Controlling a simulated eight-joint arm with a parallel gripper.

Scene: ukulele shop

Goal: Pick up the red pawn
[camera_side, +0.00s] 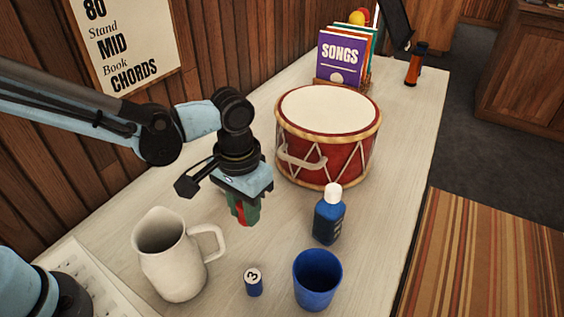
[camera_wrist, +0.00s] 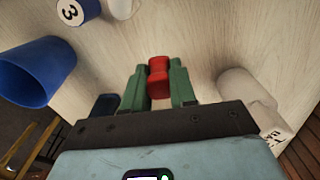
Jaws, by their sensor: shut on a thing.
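The red pawn (camera_wrist: 158,78) is between the two green fingers of my gripper (camera_wrist: 158,85) in the wrist view. The fingers are shut on it. In the side view a small red part of the pawn (camera_side: 241,211) shows between the green fingers of my gripper (camera_side: 246,212). The gripper points down over the pale table, between the pitcher and the drum. The fingers hide much of the pawn in the side view. I cannot tell whether the pawn touches the table.
A cream pitcher (camera_side: 173,262) stands left of the gripper. A red drum (camera_side: 335,165) stands behind it. A blue bottle (camera_side: 328,217), a blue cup (camera_side: 317,283) and a small blue cylinder marked 3 (camera_side: 254,285) stand to the front and right. Songbooks (camera_side: 341,58) stand at the back.

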